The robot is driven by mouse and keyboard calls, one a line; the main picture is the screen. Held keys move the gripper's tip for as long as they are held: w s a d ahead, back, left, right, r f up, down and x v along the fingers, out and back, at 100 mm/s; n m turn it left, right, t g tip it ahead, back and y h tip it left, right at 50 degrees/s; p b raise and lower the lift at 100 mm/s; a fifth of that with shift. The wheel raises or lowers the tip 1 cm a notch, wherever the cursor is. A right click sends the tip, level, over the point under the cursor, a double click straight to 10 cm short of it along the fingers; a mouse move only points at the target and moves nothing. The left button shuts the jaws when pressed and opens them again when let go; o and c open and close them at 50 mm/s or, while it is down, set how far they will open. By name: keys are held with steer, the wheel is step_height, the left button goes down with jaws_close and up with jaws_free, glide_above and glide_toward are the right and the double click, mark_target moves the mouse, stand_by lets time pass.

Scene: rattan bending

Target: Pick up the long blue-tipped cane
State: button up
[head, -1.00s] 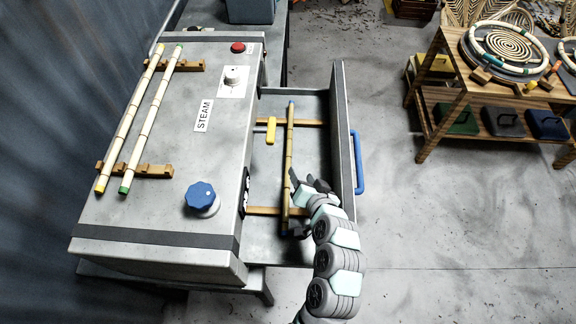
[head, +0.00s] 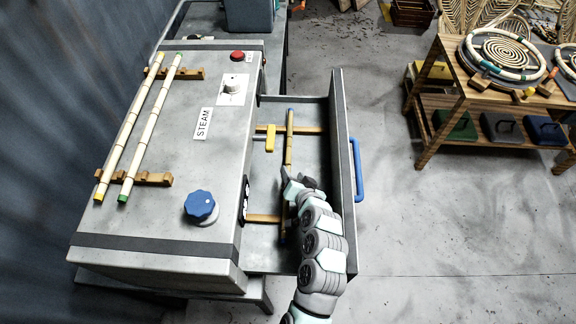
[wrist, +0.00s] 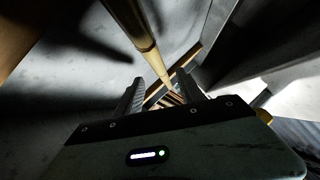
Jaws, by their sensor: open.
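The long blue-tipped cane (head: 289,150) lies in the pulled-out drawer of the steam box, across two wooden rests, its far blue tip showing near the drawer's back. My arm hides part of its near half. My gripper (head: 291,190) is over the cane near its middle, inside the drawer. In the wrist view the cane (wrist: 142,38) runs down from the top into the gap between the open fingers (wrist: 160,92) of my gripper. I cannot tell whether the fingers touch it.
The drawer front (head: 341,150) with a blue handle (head: 357,170) stands right of my arm. A yellow block (head: 270,138) sits left of the cane. Two other canes (head: 120,126) (head: 152,125) lie on the steam box (head: 170,220). A wooden shelf (head: 445,95) stands at the right.

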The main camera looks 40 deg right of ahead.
mark_target(290, 169)
steer(key=shift+x, duration=1.6)
jaws_close()
